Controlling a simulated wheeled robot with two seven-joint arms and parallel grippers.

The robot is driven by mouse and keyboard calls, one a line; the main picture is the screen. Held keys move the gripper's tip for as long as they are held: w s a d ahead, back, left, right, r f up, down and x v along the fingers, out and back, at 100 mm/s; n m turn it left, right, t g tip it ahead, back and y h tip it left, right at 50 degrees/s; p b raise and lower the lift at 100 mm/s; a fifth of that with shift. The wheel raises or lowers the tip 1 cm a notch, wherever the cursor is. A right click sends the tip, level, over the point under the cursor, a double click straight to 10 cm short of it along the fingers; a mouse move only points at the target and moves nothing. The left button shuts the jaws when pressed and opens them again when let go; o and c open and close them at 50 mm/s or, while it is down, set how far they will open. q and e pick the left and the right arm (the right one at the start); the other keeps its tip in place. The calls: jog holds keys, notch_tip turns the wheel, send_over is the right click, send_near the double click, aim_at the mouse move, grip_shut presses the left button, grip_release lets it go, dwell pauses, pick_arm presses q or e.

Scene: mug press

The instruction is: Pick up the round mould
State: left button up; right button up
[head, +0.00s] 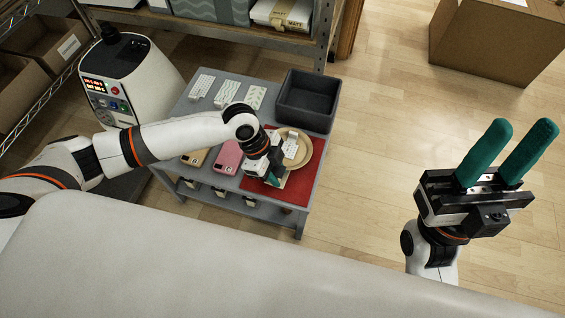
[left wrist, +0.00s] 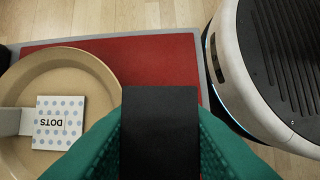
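My left gripper (head: 272,180) points down over the front part of the red mat (head: 307,182), beside a tan round dish (head: 305,155). In the left wrist view its teal fingers (left wrist: 160,135) flank a dark rectangular block (left wrist: 160,130). I cannot tell whether the block is held or is part of the gripper. The dish (left wrist: 100,85) holds a white card marked DOTS (left wrist: 58,122) and a grey piece (left wrist: 10,121). I cannot clearly identify the round mould. My right gripper (head: 508,152) is open and empty, away from the table.
A grey table (head: 200,117) carries patterned cards (head: 228,93), a pink block (head: 228,156), a tan block (head: 195,157) and a dark empty bin (head: 307,99). A white machine with a display (head: 130,85) stands at left. A cardboard box (head: 500,40) is at upper right; the floor between is clear.

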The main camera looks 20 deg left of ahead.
pick_arm(q)
jog(key=shift+d+f, duration=0.2)
jog(key=shift+f, duration=0.35)
jog(key=shift+r, duration=0.1)
grip_shut()
